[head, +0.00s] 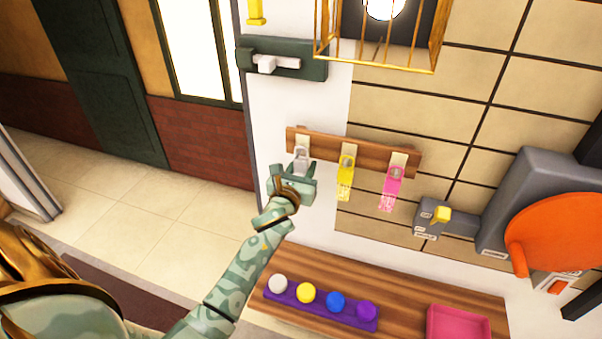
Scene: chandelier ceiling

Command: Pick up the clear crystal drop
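A wooden rack (370,151) on the wall holds three hanging pieces in a row. The left one is whitish and looks like the clear crystal drop (302,154); its lower part is hidden behind my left gripper. A yellow drop (346,178) hangs in the middle and a pink drop (391,187) at the right. My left gripper (297,172) is right at the clear drop, overlapping it from below. Whether its fingers are closed on the drop or only beside it cannot be made out. My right gripper is not in view.
A wooden table (420,295) below bears a purple tray (318,312) with several coloured balls and a pink box (459,323). A golden cage (378,60) hangs above the rack. A grey machine with an orange disc (556,232) stands at right. Open floor (130,195) lies left.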

